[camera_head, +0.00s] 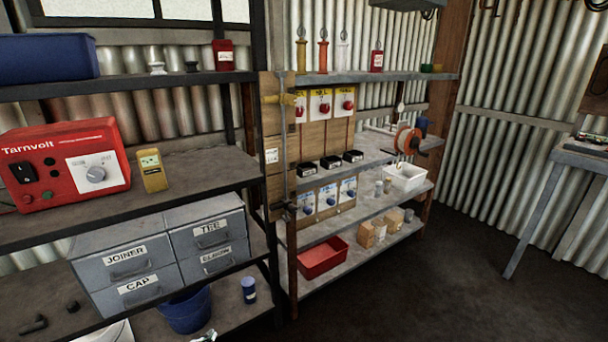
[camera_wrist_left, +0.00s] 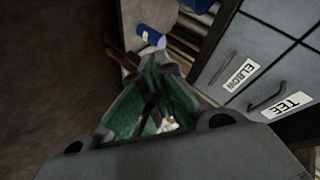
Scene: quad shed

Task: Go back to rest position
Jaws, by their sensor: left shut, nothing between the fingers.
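My left gripper (camera_wrist_left: 150,82) shows in the left wrist view, dark fingers with green parts around them. It is shut with nothing between the fingers. It is near the grey drawer cabinet, whose ELBOW and TEE drawers (camera_wrist_left: 268,75) are at the right of that view. In the head view neither arm is clearly seen; a small pale and green piece at the bottom edge is too cut off to identify. My right gripper is not in view.
The grey drawer cabinet (camera_head: 162,224) stands on the left shelving, its drawers closed. A blue bucket (camera_head: 186,311) and blue canister (camera_head: 249,290) are below it; the canister (camera_wrist_left: 151,36) is also beyond my gripper. A red Tarnvolt unit (camera_head: 62,165) sits above. Floor (camera_head: 440,290) at right is clear.

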